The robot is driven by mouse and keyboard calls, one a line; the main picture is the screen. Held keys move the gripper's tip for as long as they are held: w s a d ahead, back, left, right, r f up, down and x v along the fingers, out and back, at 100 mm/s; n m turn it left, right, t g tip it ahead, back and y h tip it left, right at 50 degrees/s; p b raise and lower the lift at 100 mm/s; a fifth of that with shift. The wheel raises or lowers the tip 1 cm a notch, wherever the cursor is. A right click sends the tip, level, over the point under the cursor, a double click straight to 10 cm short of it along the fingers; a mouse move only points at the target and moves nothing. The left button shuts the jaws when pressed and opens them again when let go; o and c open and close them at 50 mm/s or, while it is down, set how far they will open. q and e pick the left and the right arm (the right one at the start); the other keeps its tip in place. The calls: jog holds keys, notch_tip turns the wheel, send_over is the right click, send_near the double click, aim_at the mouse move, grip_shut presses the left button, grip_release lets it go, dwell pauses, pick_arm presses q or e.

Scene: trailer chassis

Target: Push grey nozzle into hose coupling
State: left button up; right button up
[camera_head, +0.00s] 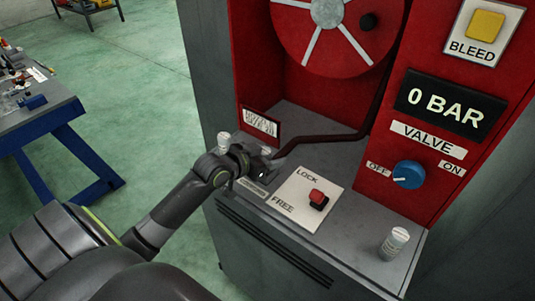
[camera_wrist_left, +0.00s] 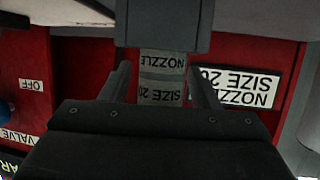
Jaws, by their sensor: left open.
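In the left wrist view, the grey nozzle (camera_wrist_left: 162,78), a cylinder labelled NOZZLE SIZE 20, shows between the two fingers of my left gripper (camera_wrist_left: 163,84). The fingers are open, one on each side, with a narrow gap visible beside it. A plain grey block (camera_wrist_left: 161,25) meets the nozzle's upper end in that view; I cannot tell whether it is the coupling. In the head view my left gripper (camera_head: 262,166) is at the back left of the grey ledge, by the end of the dark hose (camera_head: 318,139). The hose coupling is not clearly visible there. My right gripper is not in view.
A LOCK/FREE plate (camera_head: 294,198) with a red switch (camera_head: 318,199) lies right of the gripper. A small labelled cylinder (camera_head: 394,244) stands at the ledge's front right. A blue valve knob (camera_head: 408,174) and 0 BAR display (camera_head: 450,105) are on the red panel.

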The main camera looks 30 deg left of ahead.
pick_arm(q)
jog(key=v, duration=1.2)
jog(key=shift+r+p, duration=0.2)
jog(key=shift+p, duration=0.15)
jog(key=s+d+f+n+g+y, duration=0.25)
jog(key=s+f+g, duration=0.35)
jog(key=s, duration=0.4)
jog(key=s+d+f+n+g+y, duration=0.1)
jog(key=s+d+f+g+y, duration=0.15)
jog(key=s+f, duration=0.7)
notch_tip(320, 180, down, 24)
jog(key=a+g, duration=0.2)
jog(key=s+f+g, duration=0.1)
jog(key=s+f, duration=1.4)
jog(key=f, duration=0.1)
jog(key=shift+s+d+h, duration=0.4)
jog(key=shift+d, duration=0.05)
